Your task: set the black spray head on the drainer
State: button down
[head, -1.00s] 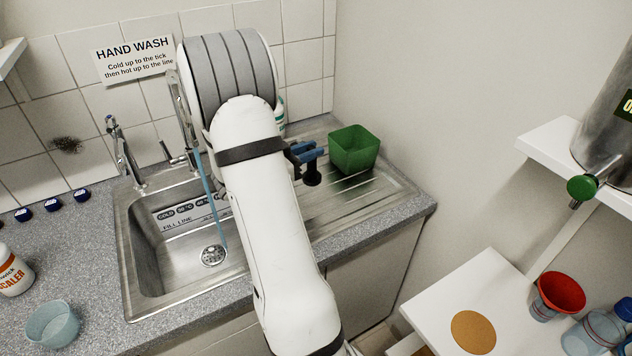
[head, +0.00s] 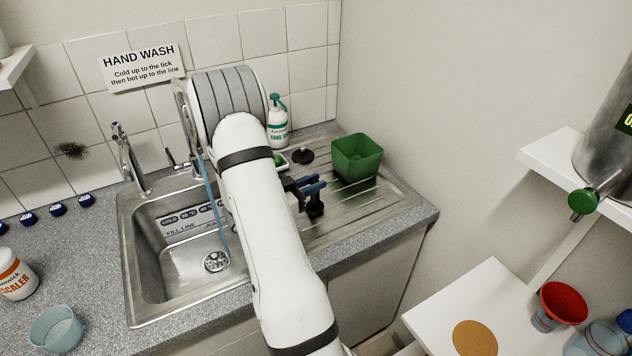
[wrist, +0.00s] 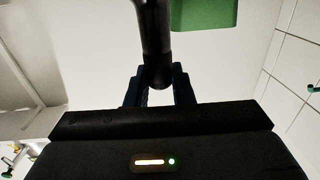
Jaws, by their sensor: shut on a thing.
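My gripper (head: 306,188) has blue fingers, closed on the black spray head (head: 315,208). In the head view it is over the ridged steel drainer (head: 365,207), to the right of the sink. In the wrist view my gripper (wrist: 159,88) clasps the black, rounded body of the spray head (wrist: 154,40), which extends up out of the picture. My arm hides part of the drainer's left side. I cannot tell whether the spray head touches the drainer.
A green open box (head: 357,158) stands on the drainer at the back right. A black disc (head: 303,156) and a white bottle with a green pump (head: 277,122) are behind my gripper. The sink (head: 160,285) is left, with a thin blue line running into it. The drainer's front right is clear.

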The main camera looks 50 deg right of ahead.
jog(key=c, duration=1.3)
grip_release()
jog(key=shift+f, duration=0.1)
jog(key=shift+o, duration=0.2)
